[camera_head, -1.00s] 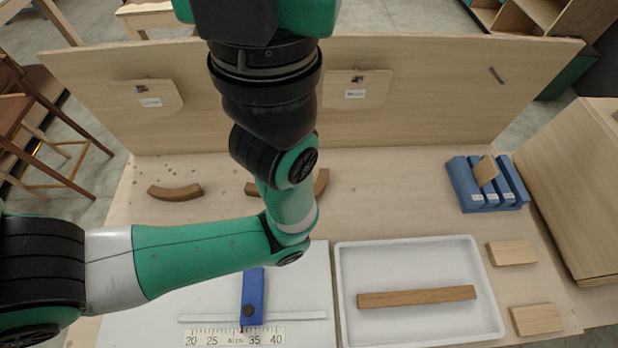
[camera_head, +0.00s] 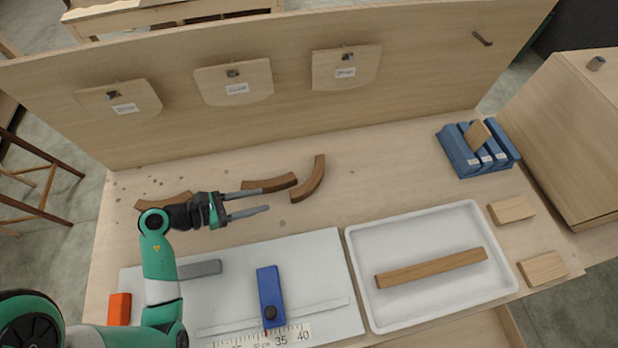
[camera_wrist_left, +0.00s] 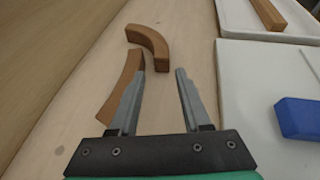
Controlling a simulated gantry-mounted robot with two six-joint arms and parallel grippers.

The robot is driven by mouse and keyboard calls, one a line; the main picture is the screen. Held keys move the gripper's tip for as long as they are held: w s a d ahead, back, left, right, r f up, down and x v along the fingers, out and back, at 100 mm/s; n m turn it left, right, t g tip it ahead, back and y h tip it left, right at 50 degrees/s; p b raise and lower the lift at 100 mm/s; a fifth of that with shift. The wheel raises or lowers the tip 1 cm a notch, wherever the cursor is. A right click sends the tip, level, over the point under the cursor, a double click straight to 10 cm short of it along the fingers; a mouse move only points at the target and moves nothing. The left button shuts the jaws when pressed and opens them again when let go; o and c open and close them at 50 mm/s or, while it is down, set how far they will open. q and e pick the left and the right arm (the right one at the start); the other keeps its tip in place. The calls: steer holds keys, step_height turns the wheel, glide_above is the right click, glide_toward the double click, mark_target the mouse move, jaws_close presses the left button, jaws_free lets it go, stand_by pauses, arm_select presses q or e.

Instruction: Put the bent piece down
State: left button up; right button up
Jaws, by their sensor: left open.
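Three bent brown wooden pieces lie on the bench. The right bent piece (camera_head: 309,180) is curved and rests free on the wood; it also shows ahead of the fingers in the left wrist view (camera_wrist_left: 150,42). The middle bent piece (camera_head: 270,184) lies beside it, and in the left wrist view (camera_wrist_left: 123,85) it is partly behind the left-hand finger. The left bent piece (camera_head: 163,201) lies near my left wrist. My left gripper (camera_head: 264,201) is open, with nothing between its fingers, just in front of the middle piece. My right gripper is not in view.
A white tray (camera_head: 355,280) holds a straight wooden bar (camera_head: 432,267). A white board (camera_head: 335,250) carries a blue block (camera_head: 270,290) and a scale. A blue rack (camera_head: 460,152) and two wood blocks (camera_head: 511,210) stand at right. An upright panel (camera_head: 290,115) closes the back.

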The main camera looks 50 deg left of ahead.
mark_target(294, 193)
arm_select(q)
steer(key=b+x, duration=0.1)
steer(key=x, duration=0.5)
steer(key=shift+w+d+f, duration=0.1)
steer(key=shift+w, duration=0.05)
steer(key=shift+w+d+f+b, duration=0.15)
steer(key=shift+w+f+b, duration=0.05)
steer(key=shift+w+b, duration=0.2)
steer(key=b+x, duration=0.1)
steer(key=x, duration=0.3)
steer(key=shift+w, duration=0.15)
jaws_close()
